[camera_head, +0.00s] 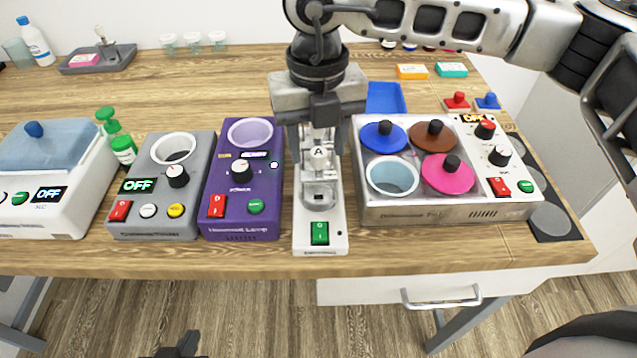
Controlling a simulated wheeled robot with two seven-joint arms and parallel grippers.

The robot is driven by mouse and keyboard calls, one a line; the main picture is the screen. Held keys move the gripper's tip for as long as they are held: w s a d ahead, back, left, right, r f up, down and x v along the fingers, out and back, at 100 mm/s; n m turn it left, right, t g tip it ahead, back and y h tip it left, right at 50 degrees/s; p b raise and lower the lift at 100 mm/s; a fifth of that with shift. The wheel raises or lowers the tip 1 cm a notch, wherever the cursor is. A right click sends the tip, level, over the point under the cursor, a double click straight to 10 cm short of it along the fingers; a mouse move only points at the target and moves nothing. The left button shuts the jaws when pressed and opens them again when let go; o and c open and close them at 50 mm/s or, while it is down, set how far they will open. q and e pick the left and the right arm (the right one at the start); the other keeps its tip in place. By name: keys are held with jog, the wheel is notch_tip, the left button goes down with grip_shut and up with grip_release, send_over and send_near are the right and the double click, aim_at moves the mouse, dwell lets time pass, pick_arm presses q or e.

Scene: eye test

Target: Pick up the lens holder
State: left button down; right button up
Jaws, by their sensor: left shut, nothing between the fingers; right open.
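My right gripper (318,150) comes down from the top centre and is open. Its fingers stand either side of a clear, pale upright part marked "A" (319,153), above a narrow white device (320,250) with a green switch. I cannot tell whether this part is the lens holder, nor whether the fingers touch it. The gripper hides the upper part of the device. No other thing is clearly a lens holder. My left gripper (180,346), dark and shut, shows only in part at the bottom edge, below the table front, with nothing in it.
A purple box (239,222) stands close left of the white device, and a water-bath box (430,212) with coloured lids close right. A blue tray (385,97) lies behind.

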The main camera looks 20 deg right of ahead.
aim_at(319, 152)
jog(key=shift+f, duration=1.5)
grip_shut()
jog(key=shift+r, duration=0.15)
